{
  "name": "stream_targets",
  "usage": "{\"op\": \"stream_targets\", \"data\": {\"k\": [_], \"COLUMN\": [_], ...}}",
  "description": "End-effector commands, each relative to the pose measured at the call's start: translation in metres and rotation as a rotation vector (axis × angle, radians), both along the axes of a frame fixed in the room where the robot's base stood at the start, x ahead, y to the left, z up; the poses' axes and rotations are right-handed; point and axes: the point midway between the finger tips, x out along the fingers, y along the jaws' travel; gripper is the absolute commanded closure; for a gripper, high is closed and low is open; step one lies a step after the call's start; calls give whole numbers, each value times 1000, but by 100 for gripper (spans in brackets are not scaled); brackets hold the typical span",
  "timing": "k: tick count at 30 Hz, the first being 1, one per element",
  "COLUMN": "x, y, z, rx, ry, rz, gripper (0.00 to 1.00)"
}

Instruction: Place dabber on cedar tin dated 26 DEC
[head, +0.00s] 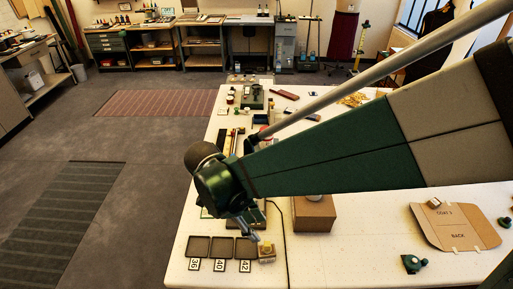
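My gripper (254,236) points down over the near left part of the white table (330,260). Its fingers are small and partly hidden by my wrist, so I cannot tell whether they are open or shut. A small tan block-like object with a yellowish top (266,250) is just below and right of the fingertips; I cannot tell whether they touch it. I cannot pick out the dabber or a tin dated 26 DEC for certain; no such date is readable.
Dark shallow trays (221,247) lie left of my gripper, with cards reading 36, 40 and 42 before them. A cardboard box (313,214) stands to the right. A flat brown pattern (455,227) and a green tool (413,263) lie further right. The front middle is clear.

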Motion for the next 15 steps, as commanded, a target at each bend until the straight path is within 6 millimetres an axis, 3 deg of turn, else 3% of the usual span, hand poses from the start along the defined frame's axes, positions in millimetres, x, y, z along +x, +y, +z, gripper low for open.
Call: {"op": "stream_targets", "data": {"k": [8,15], "x": [1,7], "y": [-6,-29], "z": [4,18], "rx": [15,70], "ry": [8,29], "rz": [30,155], "gripper": [66,66]}}
